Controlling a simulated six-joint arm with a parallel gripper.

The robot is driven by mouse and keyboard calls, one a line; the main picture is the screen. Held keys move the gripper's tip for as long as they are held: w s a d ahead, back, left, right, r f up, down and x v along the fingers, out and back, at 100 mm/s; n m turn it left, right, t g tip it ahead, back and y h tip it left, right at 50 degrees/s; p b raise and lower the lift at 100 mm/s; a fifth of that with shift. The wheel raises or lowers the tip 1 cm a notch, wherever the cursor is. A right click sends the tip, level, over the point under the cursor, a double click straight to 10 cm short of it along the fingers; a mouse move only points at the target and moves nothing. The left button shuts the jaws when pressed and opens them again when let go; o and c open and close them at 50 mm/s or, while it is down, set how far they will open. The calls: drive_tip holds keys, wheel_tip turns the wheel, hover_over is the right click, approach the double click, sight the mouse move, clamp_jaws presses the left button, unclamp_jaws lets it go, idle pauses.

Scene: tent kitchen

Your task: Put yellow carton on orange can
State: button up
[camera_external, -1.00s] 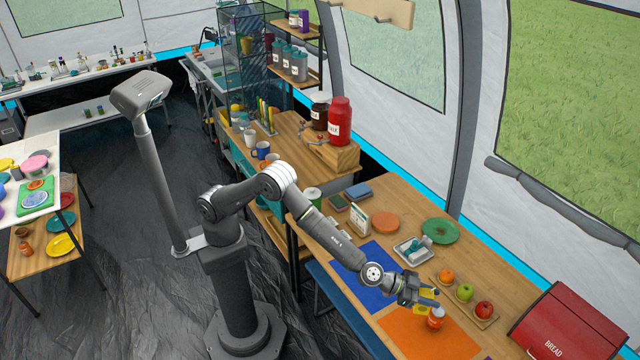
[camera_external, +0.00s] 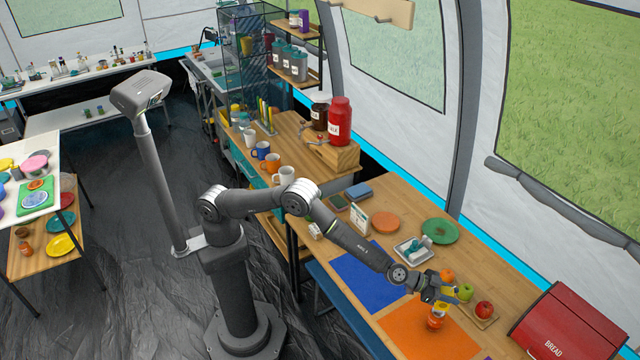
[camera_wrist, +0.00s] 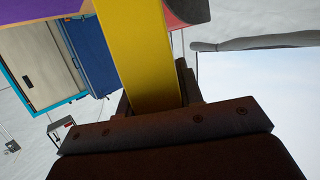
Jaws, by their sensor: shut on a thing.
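The yellow carton (camera_external: 448,291) is held in my gripper (camera_external: 440,290), which is shut on it. In the wrist view the carton (camera_wrist: 145,55) is a long yellow face running up from between the jaws. The orange can (camera_external: 435,322) stands on the orange mat (camera_external: 405,335), just below the gripper and carton in the external view. The carton appears over or very near the can's top. I cannot tell whether they touch.
A board with an orange (camera_external: 447,276), a green apple (camera_external: 466,292) and a red apple (camera_external: 484,310) lies close behind the gripper. A red bread box (camera_external: 570,325) stands at right. A blue mat (camera_external: 365,275) is clear at left.

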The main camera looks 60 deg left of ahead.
drive_tip(key=shift+f, duration=1.3)
drive_tip(key=shift+f, duration=0.1)
drive_tip(key=o, duration=1)
drive_tip(key=shift+s+a+r, duration=0.1)
drive_tip(key=shift+s+r, duration=0.05)
drive_tip(key=shift+r, duration=0.05)
drive_tip(key=v, duration=1.1)
drive_tip(key=shift+s+a, duration=0.2)
drive_tip(key=shift+r, duration=0.15)
drive_tip(key=shift+x, duration=6)
